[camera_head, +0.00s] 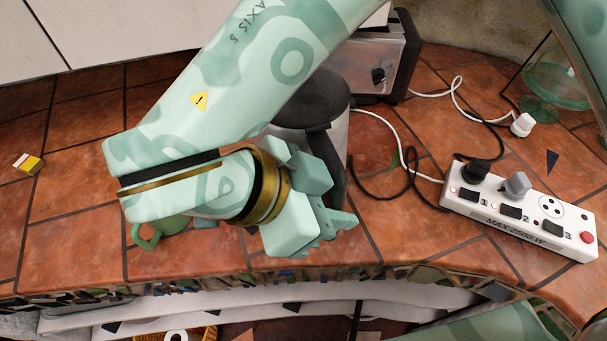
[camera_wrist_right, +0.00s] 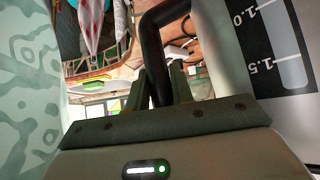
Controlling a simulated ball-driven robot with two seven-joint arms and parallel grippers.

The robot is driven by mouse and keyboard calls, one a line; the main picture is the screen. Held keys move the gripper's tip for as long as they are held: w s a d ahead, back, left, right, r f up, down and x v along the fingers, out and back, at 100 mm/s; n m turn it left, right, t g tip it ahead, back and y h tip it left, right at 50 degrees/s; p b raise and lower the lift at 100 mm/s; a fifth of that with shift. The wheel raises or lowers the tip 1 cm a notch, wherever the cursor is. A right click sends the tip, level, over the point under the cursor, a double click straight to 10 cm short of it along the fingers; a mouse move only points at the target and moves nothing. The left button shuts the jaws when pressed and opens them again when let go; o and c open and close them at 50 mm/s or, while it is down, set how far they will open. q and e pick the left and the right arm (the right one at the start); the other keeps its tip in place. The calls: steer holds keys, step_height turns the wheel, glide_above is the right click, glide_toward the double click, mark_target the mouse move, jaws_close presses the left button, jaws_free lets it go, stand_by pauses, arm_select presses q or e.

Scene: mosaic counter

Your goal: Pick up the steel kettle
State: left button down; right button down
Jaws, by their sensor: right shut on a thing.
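The steel kettle (camera_head: 312,98) stands near the middle of the head view, with a black lid and a dark handle. My right arm and gripper cover much of its body. My right gripper (camera_head: 332,218) is at the handle side, in front of the kettle. In the right wrist view, the black handle (camera_wrist_right: 154,55) passes between the two fingers of my right gripper (camera_wrist_right: 158,88), which is shut on it. The kettle's side with its 1.0 and 1.5 level marks (camera_wrist_right: 285,45) shows at the right there. I cannot tell whether its base touches the counter. My left gripper is not in view.
A toaster (camera_head: 368,62) stands close behind the kettle. A white power strip (camera_head: 475,203) with plugs and loose cords lies to the right. A green mug (camera_head: 150,238) is partly hidden below my arm. A small yellow box (camera_head: 28,163) lies far left. The mosaic front edge is near.

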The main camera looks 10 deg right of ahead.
mark_target(337, 172)
steer(key=shift+w+r, duration=0.1)
step_height(337, 172, up, 10)
steer(key=p, duration=0.3)
stand_by(0.3)
steer(key=c, duration=1.9)
jaws_free()
jaws_close()
